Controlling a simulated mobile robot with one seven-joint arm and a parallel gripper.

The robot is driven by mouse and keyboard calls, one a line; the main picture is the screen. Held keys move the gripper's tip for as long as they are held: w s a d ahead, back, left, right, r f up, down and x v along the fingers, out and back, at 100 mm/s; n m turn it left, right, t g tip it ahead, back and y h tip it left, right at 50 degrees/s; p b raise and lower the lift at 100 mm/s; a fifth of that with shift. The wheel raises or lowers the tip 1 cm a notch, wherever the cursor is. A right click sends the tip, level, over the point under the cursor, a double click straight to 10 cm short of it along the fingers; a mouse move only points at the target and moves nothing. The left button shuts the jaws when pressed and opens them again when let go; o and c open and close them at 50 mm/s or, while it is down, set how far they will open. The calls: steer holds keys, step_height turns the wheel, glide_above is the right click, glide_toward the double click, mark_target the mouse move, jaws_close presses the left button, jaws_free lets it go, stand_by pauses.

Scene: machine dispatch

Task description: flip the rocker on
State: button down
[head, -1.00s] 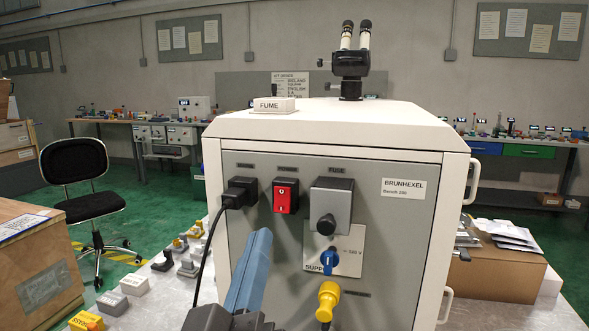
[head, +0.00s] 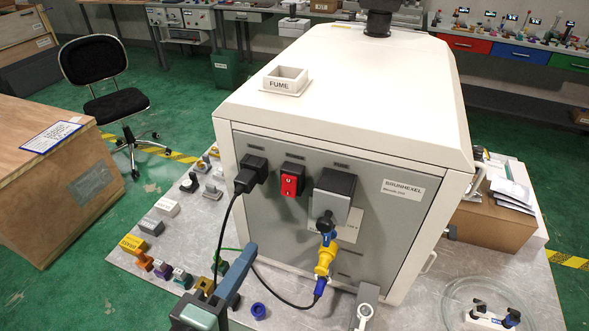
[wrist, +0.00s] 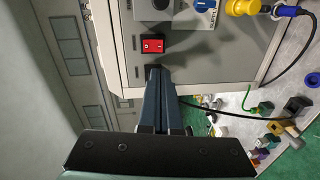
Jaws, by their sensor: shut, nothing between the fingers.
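The red rocker (head: 290,183) is set in the grey panel (head: 275,235) of the white machine, between the black plug and the grey box. It also shows in the wrist view (wrist: 152,44), just beyond my fingertips. I cannot tell which way it is tipped. My gripper (head: 250,246) is shut and empty, its blue fingers together. In the head view it is below and left of the rocker, in front of the panel. In the wrist view the fingertips (wrist: 157,69) point at the panel, apart from the rocker in the picture.
A black plug (head: 246,178) with a hanging cable sits left of the rocker. A grey box (head: 333,193) with a black knob is to its right. A yellow connector (head: 325,257) sticks out lower right. Small parts and labelled blocks lie on the bench (head: 180,235) at left.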

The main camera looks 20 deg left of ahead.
mark_target(287, 194)
steer(key=shift+s+r+n+p, duration=0.15)
steer(key=shift+s+n+p, duration=0.1)
steer(key=shift+n+p, duration=0.2)
steer(key=w+p, duration=0.1)
steer(key=w, duration=0.3)
steer(key=w+f+p, duration=0.1)
steer(key=w+p, duration=0.1)
steer(key=w, duration=0.2)
steer(key=w+p, duration=0.1)
steer(key=w, duration=0.3)
steer(key=shift+w+d+f, duration=0.25)
steer(key=shift+w+f, duration=0.05)
steer(key=shift+w, duration=0.05)
steer(key=shift+w+f+p, duration=0.2)
steer(key=shift+w+p, duration=0.15)
steer(key=shift+w, duration=0.25)
